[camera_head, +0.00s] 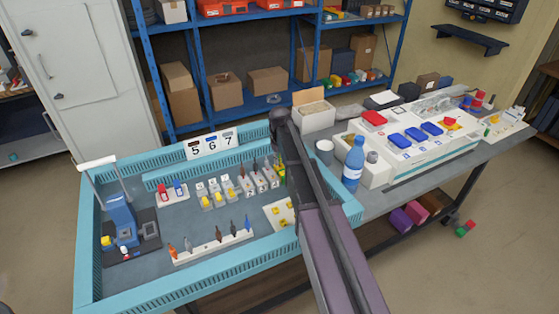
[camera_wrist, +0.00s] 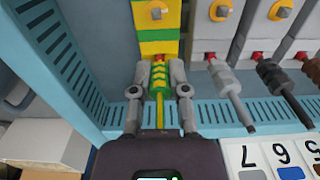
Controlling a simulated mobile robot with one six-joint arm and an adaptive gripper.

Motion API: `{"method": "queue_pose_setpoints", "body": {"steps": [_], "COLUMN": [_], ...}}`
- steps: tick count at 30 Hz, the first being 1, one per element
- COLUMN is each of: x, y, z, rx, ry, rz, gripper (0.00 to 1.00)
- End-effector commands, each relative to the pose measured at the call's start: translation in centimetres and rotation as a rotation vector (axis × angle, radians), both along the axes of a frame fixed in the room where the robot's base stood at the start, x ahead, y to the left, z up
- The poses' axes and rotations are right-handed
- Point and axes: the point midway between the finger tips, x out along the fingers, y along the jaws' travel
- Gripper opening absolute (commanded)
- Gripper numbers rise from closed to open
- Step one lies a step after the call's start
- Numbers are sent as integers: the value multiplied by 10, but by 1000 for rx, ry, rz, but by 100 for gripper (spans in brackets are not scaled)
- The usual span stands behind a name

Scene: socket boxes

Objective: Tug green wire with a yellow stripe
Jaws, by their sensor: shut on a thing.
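The green wire with a yellow stripe (camera_wrist: 160,80) stands between the fingers of my gripper (camera_wrist: 160,92) in the wrist view. Both grey fingers are shut on its thick striped part. Its red tip meets the socket box (camera_wrist: 158,18) with a yellow and green face; how deep it sits is hidden. In the head view, a small green and yellow piece (camera_head: 281,171) shows at the right end of the socket row, below my arm's end, where my gripper is hard to make out.
Beside the held wire, a grey wire (camera_wrist: 228,90), a black one and a brown one stand in neighbouring boxes. A blue slotted wall (camera_wrist: 60,60) runs close to my gripper. A number sign (camera_head: 211,145) reading 5, 6, 7 stands on the crate's rear wall.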

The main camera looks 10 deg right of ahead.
Motion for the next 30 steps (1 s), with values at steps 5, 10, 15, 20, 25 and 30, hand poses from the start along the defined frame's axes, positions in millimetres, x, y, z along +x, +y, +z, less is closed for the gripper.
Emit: {"method": "queue_pose_setpoints", "body": {"steps": [5,10,15,20,25,30], "x": [-1,-1,-1,-1,-1,-1], "y": [0,1,1,1,1,1], "z": [-2,-2,-2,-2,-2,-2], "rx": [-1,-1,-1,-1,-1,-1], "ry": [2,3,3,3,2,2], "rz": [0,1,1,1,1,1], "gripper": [0,0,61,61,76,90]}}
